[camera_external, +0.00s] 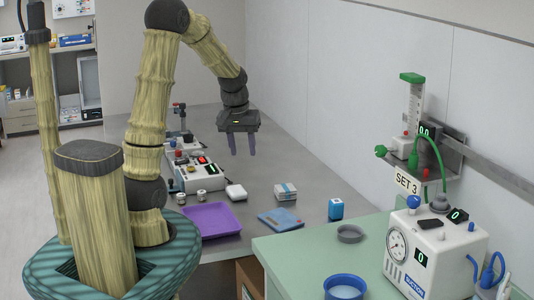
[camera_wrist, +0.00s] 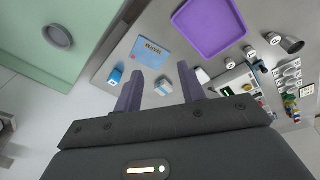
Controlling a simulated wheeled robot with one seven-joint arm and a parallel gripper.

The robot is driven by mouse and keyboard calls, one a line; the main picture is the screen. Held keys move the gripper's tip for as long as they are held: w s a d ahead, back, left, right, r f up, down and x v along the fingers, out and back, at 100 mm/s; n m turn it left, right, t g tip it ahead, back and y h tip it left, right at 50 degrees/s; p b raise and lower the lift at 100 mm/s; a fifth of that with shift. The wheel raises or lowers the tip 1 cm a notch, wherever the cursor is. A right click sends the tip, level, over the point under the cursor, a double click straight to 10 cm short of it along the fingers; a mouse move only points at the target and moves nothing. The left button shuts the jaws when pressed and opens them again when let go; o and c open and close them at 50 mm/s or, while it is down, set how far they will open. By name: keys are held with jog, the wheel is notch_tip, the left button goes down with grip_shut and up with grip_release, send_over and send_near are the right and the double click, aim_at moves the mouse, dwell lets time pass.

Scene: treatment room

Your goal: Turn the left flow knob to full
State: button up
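A green-topped flowmeter (camera_external: 413,102) with a clear tube stands on the wall rail at the right, above a "SET 3" sign. A small green knob (camera_external: 381,150) sticks out at its left side; I take it as the left flow knob, but I cannot read its setting. A display (camera_external: 425,129) beside the tube reads about 0.0. My gripper (camera_external: 242,147) hangs fingers down over the grey table, well left of the flowmeter. Its two fingers are apart with nothing between them, as the wrist view (camera_wrist: 158,92) also shows. The flowmeter is outside the wrist view.
A white suction unit (camera_external: 434,246) with a gauge stands on the green counter (camera_external: 300,252) below the flowmeter, near a blue bowl (camera_external: 345,286). A purple tray (camera_external: 211,221), small boxes and a white device (camera_external: 197,176) lie on the grey table. Air right of my gripper is clear.

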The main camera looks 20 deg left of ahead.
jog(key=w+d+r+n+p, duration=0.2)
jog(key=w+d+r+p, duration=0.2)
jog(key=w+d+r, duration=0.45)
notch_tip(320, 180, up, 12)
jog(key=n+g+p, duration=0.2)
jog(key=n+p, duration=0.2)
jog(key=p, duration=0.5)
send_over(381, 146)
jog(key=shift+r, duration=0.15)
jog(key=shift+w, duration=0.1)
notch_tip(381, 146, down, 18)
jog(key=p, duration=0.3)
jog(key=shift+r, duration=0.25)
jog(key=c, duration=0.9)
